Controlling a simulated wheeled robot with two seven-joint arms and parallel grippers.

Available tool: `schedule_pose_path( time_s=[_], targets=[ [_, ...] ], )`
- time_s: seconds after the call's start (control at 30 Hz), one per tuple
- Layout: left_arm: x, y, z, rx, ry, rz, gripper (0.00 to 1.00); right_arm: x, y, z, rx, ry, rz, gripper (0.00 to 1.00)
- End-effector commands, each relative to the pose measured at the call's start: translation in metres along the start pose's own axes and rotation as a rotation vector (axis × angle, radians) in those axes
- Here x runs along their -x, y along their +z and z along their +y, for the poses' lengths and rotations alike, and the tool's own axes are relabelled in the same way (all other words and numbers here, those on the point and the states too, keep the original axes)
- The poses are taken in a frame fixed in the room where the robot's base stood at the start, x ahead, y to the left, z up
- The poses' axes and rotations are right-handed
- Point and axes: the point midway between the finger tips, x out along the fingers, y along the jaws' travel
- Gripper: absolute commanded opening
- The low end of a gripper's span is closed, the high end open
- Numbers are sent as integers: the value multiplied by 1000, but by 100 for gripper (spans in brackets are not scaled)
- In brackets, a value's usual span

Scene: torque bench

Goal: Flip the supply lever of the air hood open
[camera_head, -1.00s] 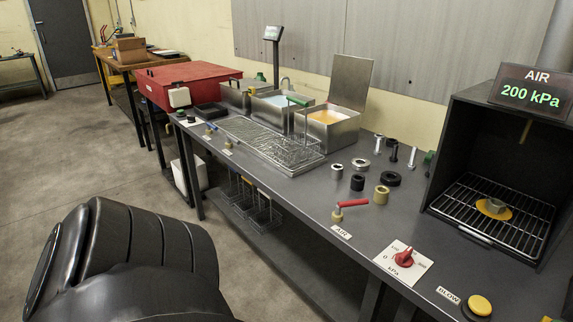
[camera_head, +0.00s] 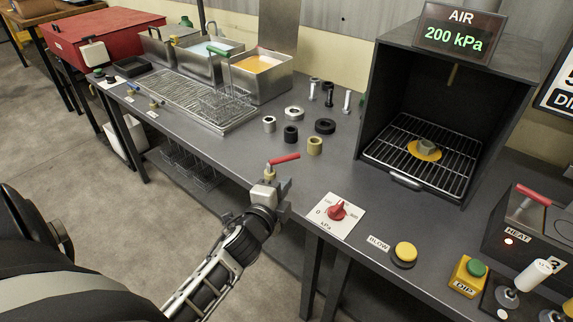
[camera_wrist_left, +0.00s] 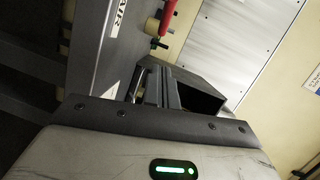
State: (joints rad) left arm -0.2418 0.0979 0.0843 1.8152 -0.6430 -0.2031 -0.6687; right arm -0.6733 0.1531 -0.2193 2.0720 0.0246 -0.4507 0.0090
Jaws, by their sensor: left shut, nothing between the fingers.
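The supply lever (camera_head: 284,159) has a red handle on a tan valve at the bench's front edge; its handle points right in the head view. It also shows at the top of the left wrist view (camera_wrist_left: 169,14), beside the AIR label (camera_wrist_left: 117,20). My left gripper (camera_head: 272,190) is shut and empty, just in front of and below the lever; its fingertips (camera_wrist_left: 152,85) look apart from the handle. The air hood (camera_head: 520,62) is a dark open-fronted box with a rack and a display reading 200 kPa. My right gripper is out of view.
A red kPa dial (camera_head: 338,211) and a yellow BLOW button (camera_head: 405,252) sit right of the lever. Several rings and bolts stand behind it, including a tan ring (camera_head: 315,146). A wire basket (camera_head: 228,104) and metal tanks are farther left.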

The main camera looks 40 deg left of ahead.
Motion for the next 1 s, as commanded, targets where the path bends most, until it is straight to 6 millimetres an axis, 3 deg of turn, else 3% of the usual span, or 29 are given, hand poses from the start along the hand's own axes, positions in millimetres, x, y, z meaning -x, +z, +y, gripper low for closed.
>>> schedule_pose_path(
  time_s=[0.2, 0.4, 0.63, 1.0],
  targets=[
    [-49, 0, -1, 2, -1, 0, 0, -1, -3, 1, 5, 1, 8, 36],
    [-74, 18, 0, 2, 1, -2, 0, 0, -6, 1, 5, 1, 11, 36],
    [-84, 28, 0, 4, 2, 0, 0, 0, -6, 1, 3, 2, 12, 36],
    [-86, 24, 2, 7, 0, -2, 0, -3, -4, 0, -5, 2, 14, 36]
  ],
)
